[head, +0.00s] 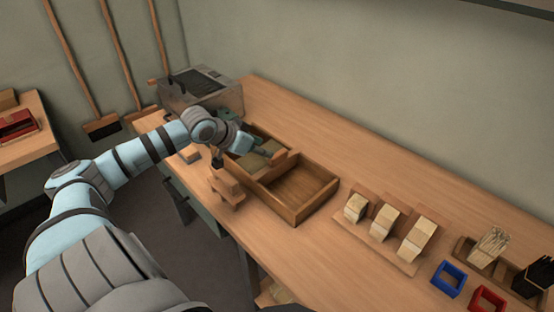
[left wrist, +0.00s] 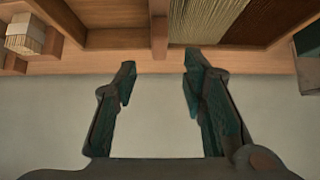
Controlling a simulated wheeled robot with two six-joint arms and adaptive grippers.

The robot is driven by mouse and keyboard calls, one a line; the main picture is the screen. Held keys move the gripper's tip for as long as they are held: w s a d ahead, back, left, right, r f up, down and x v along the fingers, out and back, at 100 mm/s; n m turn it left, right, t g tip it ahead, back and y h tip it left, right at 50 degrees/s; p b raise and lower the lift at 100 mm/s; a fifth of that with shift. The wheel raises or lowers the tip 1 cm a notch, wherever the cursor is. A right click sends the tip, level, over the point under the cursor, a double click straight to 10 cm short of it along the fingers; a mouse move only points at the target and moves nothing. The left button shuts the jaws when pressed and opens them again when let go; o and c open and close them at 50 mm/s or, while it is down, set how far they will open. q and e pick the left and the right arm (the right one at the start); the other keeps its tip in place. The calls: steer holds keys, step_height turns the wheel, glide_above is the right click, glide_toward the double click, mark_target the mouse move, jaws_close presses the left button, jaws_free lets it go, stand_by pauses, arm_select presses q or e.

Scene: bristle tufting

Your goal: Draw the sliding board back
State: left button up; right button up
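A wooden tray (head: 325,197) lies on the bench. Its right compartment looks empty; its left part holds bristle material, partly hidden by my left gripper (head: 238,147). A raised wooden board (head: 283,159) stands between the two parts. I take it for the sliding board but cannot be sure. In the left wrist view, the fingers of my left gripper (left wrist: 158,68) are apart with nothing between them. A narrow wooden divider (left wrist: 158,25) shows just beyond them, with pale and brown bristles to its right. I cannot tell whether a finger touches it. My right gripper is not in view.
Pale tufted blocks (head: 384,222) stand on a wooden rack right of the tray. A blue frame (head: 449,279), a red frame (head: 487,300) and bristle bundles (head: 490,246) lie farther right. A grey machine (head: 200,90) stands behind. A wooden fixture (head: 226,186) is at the bench edge.

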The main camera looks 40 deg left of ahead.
mark_target(277, 154)
arm_select(q)
steer(key=b+x, duration=0.1)
steer(key=x, duration=0.7)
steer(key=shift+w+f, duration=0.15)
steer(key=shift+w, duration=0.15)
steer(key=shift+w+d+f, duration=0.1)
steer(key=shift+w+f, duration=0.3)
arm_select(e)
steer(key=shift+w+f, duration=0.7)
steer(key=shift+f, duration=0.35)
arm_select(q)
steer(key=shift+c, duration=0.2)
jaws_close()
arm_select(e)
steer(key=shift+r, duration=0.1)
